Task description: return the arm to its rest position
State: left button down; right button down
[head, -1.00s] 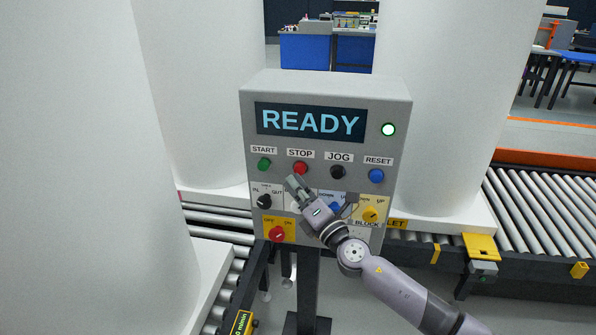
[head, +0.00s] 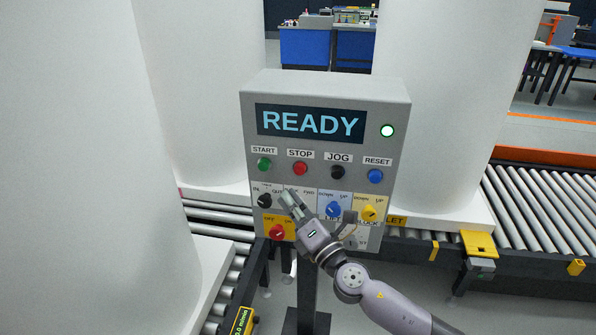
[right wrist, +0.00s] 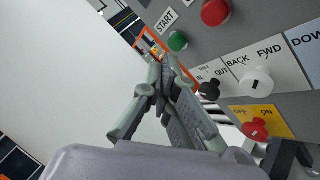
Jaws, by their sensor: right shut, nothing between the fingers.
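My right gripper (head: 289,196) is shut and empty in front of the lower part of the grey control box (head: 325,91). Its fingers point up and to the left, below the red stop button (head: 300,168), and cover part of the row of selector knobs. In the right wrist view the shut fingers (right wrist: 163,68) show at the middle, with the green start button (right wrist: 177,41) just beyond them; I cannot tell whether they touch the panel. The screen (head: 310,123) reads READY and the lamp (head: 387,131) glows. My left gripper does not show.
Large white tanks (head: 452,110) stand around the box. Roller conveyors (head: 540,205) run at the right and lower left. The box stands on a dark post (head: 308,290). Blue benches (head: 305,50) stand far behind.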

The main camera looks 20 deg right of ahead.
dwell(0.5)
jog(key=s+d+f+m+g+h, duration=0.1)
jog(key=d+f+m+g+h, duration=0.2)
jog(key=f, duration=0.9)
jog(key=d+f+m+g+h, duration=0.1)
jog(key=d+f+m+g, duration=0.3)
jog(key=f, duration=0.7)
jog(key=s+d+f+m+g+h, duration=0.1)
jog(key=s+f+m, duration=0.3)
jog(key=f, duration=0.5)
jog(key=s+d+f+m+g, duration=0.1)
jog(key=s+f+m, duration=0.1)
jog(key=s+f, duration=0.45)
jog(key=s+a+f+m+g, duration=0.1)
jog(key=s+f+m+g, duration=0.2)
jog(key=s+f, duration=0.5)
jog(key=s+a+f+m+g, duration=0.2)
jog(key=s+f, duration=0.7)
jog(key=s, duration=1)
jog(key=s+a+f+m+g, duration=0.2)
jog(key=s+f+m+g, duration=0.3)
jog(key=s, duration=0.9)
notch_tip(320, 180, down, 4)
jog(key=shift+r+m, duration=0.15)
jog(key=shift+m, duration=0.65)
